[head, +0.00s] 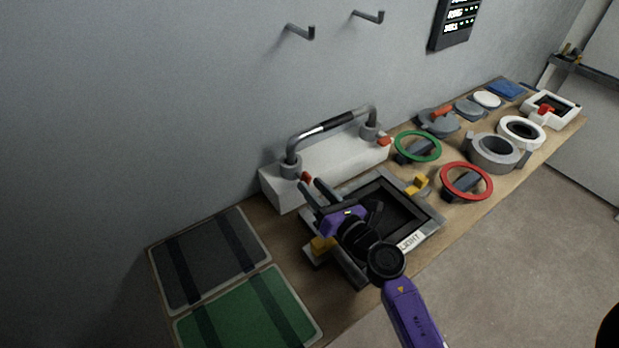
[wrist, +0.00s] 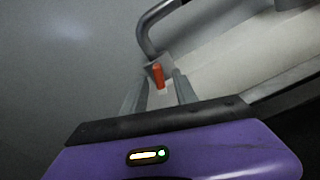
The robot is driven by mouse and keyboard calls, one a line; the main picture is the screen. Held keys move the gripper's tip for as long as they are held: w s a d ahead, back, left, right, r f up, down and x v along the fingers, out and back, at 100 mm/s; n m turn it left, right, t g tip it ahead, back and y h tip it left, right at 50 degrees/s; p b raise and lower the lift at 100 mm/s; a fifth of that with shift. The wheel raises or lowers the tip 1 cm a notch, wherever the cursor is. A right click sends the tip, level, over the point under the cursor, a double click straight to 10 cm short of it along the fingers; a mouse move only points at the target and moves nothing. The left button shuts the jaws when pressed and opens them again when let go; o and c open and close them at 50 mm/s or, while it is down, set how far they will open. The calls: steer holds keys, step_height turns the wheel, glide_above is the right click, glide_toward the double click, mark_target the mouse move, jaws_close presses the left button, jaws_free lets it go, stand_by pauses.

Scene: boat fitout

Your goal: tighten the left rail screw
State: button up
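A grey rail (head: 335,121) with a dark middle stands on a white block (head: 330,160) against the wall. The left rail screw, a small red-orange handle (head: 306,176), is at the foot of the left post; it also shows in the wrist view (wrist: 158,76). My gripper (head: 310,183) is open, with its fingertips close to this screw. In the wrist view the screw appears between the two fingers, with gaps on both sides; I cannot tell how deep it sits between them. A second red screw (head: 384,141) is at the right post.
An open dark hatch frame (head: 428,222) with yellow latches lies below my arm. Right of it are a green ring (head: 418,146), a red ring (head: 466,182) and a grey collar (head: 495,152). Dark (head: 205,255) and green (head: 250,315) panels lie left. Wall hooks (head: 300,31) are above.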

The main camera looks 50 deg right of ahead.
mark_target(309, 184)
steer(key=shift+x, duration=1.65)
jaws_close()
